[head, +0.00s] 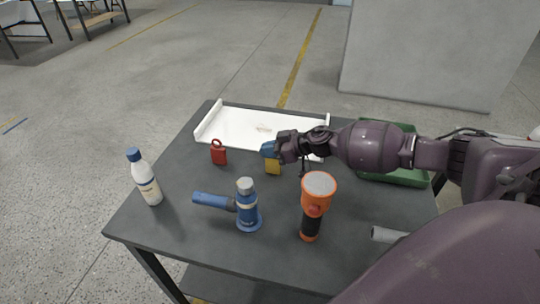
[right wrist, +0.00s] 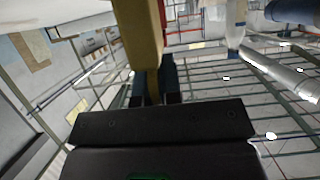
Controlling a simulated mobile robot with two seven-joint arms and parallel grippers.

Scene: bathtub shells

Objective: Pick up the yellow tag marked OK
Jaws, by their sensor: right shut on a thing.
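The yellow tag (head: 272,168) hangs at my right gripper (head: 268,151), over the middle of the dark table near the front edge of the white shell. In the right wrist view the yellow tag (right wrist: 140,40) stands upright between the fingers (right wrist: 153,85), which are shut on it. The fingers hide its upper part in the head view. I cannot read any marking on it. I cannot tell from the head view whether its lower edge touches the table. A red tag (head: 219,155) with a loop stands to the left, apart from the gripper. My left gripper is not in view.
The white shell (head: 240,120) lies at the table's back. A white bottle (head: 149,185) with a blue cap, a blue tool (head: 247,210) and an orange torch (head: 310,205) stand along the front. A green bin (head: 405,178) is behind my right arm. A grey tube (head: 386,234) lies at right.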

